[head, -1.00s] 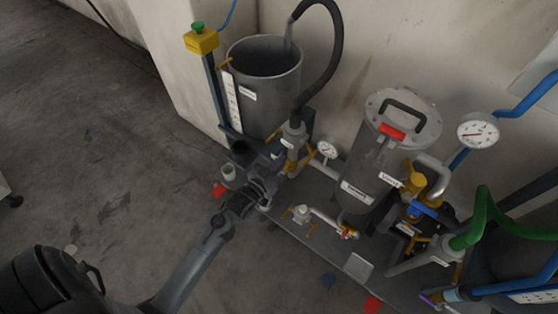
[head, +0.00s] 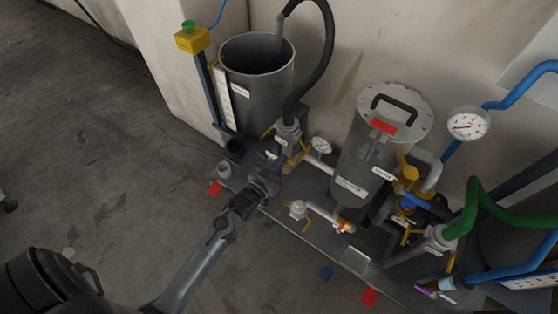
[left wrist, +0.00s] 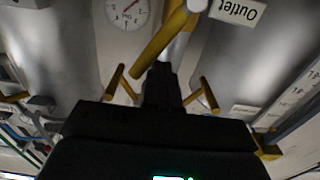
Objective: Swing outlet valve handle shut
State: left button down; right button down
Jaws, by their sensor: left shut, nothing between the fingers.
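The outlet valve's yellow handle (left wrist: 157,52) slants across the upper middle of the left wrist view, beside a white "Outlet" label (left wrist: 238,11). In the head view the handle (head: 296,156) shows at the valve below the grey tank (head: 258,92). My left gripper (head: 274,158) is just left of this valve. In the left wrist view its dark fingers (left wrist: 160,76) are shut and empty, with their tips close to the lower end of the handle. I cannot tell whether they touch it. My right gripper is not in view.
A pressure gauge (head: 321,146) stands right of the valve. A lidded filter vessel (head: 372,150), a small drain valve (head: 298,209) and yellow, blue and green fittings crowd the right. A yellow box (head: 192,39) on a post stands left. The floor at left is open.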

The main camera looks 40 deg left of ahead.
pick_arm(q)
jog(key=shift+d+f, duration=0.2)
jog(key=shift+d, duration=0.6)
jog(key=shift+f, duration=0.1)
jog(key=shift+w+d+f, duration=0.1)
jog(key=shift+d+f, duration=0.25)
jog(key=shift+d, duration=0.4)
jog(key=shift+d+f, duration=0.65)
jog(key=shift+f, duration=0.1)
